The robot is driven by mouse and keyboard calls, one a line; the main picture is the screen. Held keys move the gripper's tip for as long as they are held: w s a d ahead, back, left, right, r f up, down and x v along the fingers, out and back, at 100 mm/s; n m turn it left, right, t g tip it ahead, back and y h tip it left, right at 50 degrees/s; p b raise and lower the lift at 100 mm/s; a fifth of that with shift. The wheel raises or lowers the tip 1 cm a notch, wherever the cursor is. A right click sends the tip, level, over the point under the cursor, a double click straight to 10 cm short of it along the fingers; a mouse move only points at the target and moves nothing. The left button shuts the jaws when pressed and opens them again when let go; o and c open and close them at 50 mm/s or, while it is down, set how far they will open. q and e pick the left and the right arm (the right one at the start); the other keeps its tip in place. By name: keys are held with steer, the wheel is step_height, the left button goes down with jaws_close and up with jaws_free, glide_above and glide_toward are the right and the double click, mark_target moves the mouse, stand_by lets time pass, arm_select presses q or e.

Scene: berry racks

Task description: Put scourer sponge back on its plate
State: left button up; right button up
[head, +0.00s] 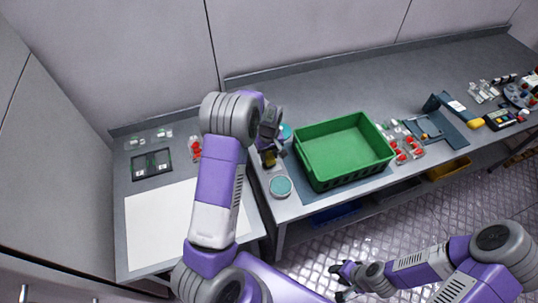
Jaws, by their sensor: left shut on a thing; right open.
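The scourer sponge (268,159) shows as a small dark yellow block at the jaws of my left gripper (269,150). My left gripper is shut on it, over the left end of the long bench. A round pale-rimmed plate (281,187) with a teal middle lies just below the sponge in the picture, near the bench's front edge. Whether the sponge touches the bench cannot be told. My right gripper (345,281) is open and empty, low in front of the bench, over the floor.
A green crate (343,150) stands right of the plate. A teal round item (285,132) sits behind my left gripper. Clear boxes with red berries (408,151) lie right of the crate. A white sheet (160,226) covers much of the left table.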

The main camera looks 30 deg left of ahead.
arm_select(q)
steer(key=shift+w+f, duration=0.1)
steer(key=shift+f, duration=0.35)
steer(key=shift+f, duration=0.15)
steer(key=o, duration=1)
